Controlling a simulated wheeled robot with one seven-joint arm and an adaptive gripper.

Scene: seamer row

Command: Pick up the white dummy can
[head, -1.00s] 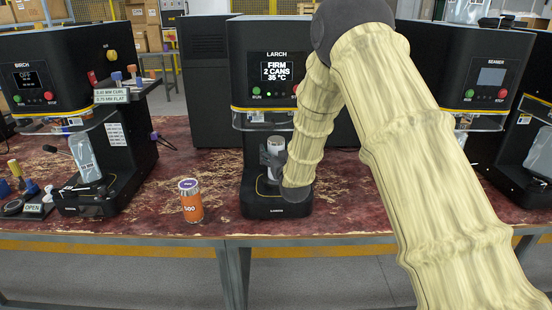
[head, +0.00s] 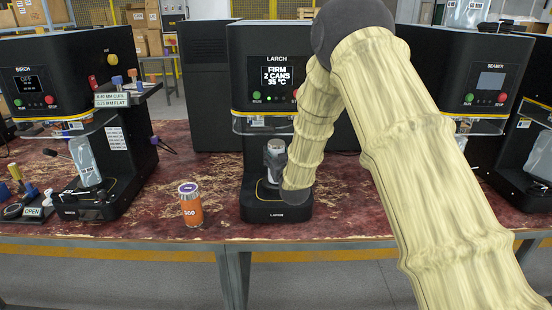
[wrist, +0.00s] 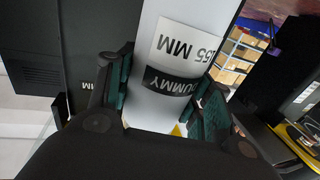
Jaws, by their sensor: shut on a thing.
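The white dummy can (wrist: 182,60) fills the middle of the wrist view. It carries a label reading "DUMMY" and "55 MM", upside down there. My gripper (wrist: 165,100) has its dark green finger pads on both sides of the can and is shut on it. In the head view the can (head: 276,146) shows as a small pale cylinder inside the LARCH machine (head: 275,65), above its black base. My gripper (head: 272,165) is partly hidden there by my arm's cover. Whether the can touches the base is hard to tell.
An orange can (head: 191,208) stands on the worn red table (head: 150,222) left of LARCH. The BIRCH machine (head: 60,90) is at the left and another seamer (head: 490,90) at the right. LARCH's clear guard (head: 265,122) hangs above the can.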

